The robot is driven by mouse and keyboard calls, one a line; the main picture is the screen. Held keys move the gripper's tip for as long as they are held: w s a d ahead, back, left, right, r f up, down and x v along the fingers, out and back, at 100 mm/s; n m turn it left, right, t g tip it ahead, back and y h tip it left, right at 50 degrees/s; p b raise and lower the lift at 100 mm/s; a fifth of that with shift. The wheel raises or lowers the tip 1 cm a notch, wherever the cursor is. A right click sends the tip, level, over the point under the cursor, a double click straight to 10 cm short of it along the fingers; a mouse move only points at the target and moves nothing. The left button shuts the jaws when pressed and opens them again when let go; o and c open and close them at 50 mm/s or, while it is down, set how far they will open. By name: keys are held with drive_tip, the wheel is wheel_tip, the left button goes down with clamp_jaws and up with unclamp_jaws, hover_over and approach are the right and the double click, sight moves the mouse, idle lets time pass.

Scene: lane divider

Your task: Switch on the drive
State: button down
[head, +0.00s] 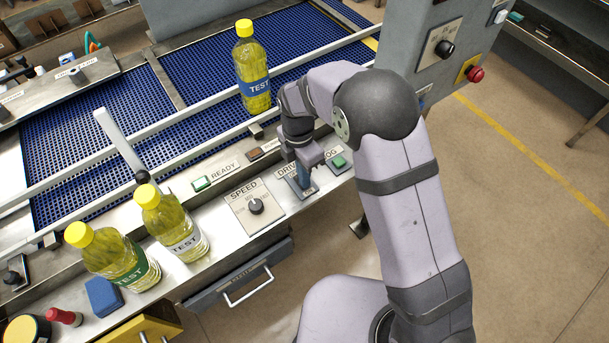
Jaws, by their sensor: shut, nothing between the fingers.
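The drive switch (299,188) is a blue-grey plate on the front panel, under a label that reads "DRIV" where my gripper leaves it visible. My gripper (304,176) is shut and empty, pointing down right at this switch. It covers part of the switch, so I cannot tell whether it touches it or which position the switch is in. A green button (339,161) labelled "JOG" sits just right of it. The "SPEED" knob (256,206) is to the left on its own plate.
A "READY" indicator (201,183) is left of the drive label. Yellow bottles stand on the front ledge (187,239) and on the blue belt (258,82). A grey post carries a black knob (444,49) and a red button (474,74). A drawer (240,277) hangs below.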

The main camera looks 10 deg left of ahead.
drive_tip(key=shift+w+a+r, duration=0.15)
drive_tip(key=shift+w+a, duration=0.35)
drive_tip(key=shift+a, duration=0.05)
drive_tip(key=r+p, duration=0.4)
drive_tip(key=shift+s+d+r, duration=0.1)
drive_tip(key=shift+s+d, duration=0.05)
drive_tip(key=shift+d, duration=0.05)
wheel_tip(320, 180, up, 10)
drive_tip(key=s+b, duration=0.1)
drive_tip(key=b, duration=0.3)
drive_tip(key=shift+d, duration=0.45)
